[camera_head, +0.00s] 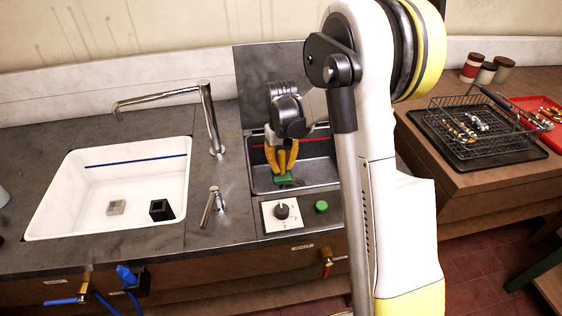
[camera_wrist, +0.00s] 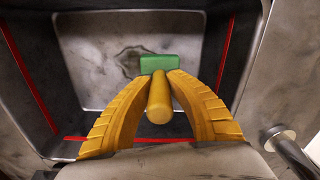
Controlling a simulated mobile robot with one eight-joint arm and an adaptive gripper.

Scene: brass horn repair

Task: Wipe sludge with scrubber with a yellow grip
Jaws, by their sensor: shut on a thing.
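My gripper (camera_head: 283,159) has yellow fingers and reaches down into the small metal basin (camera_head: 321,148). It is shut on the yellow grip (camera_wrist: 159,98) of the scrubber, whose green pad (camera_wrist: 158,64) is at the basin floor. The green pad also shows in the head view (camera_head: 283,180) below my fingertips. Dark sludge (camera_wrist: 129,60) smears the floor just left of the pad in the wrist view. I cannot tell whether the pad is touching the floor. A red line runs around the basin's inner walls.
A faucet (camera_head: 212,125), a dial (camera_head: 282,211) and a green button (camera_head: 321,206) are near the basin. A wire basket (camera_head: 480,122) stands right.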

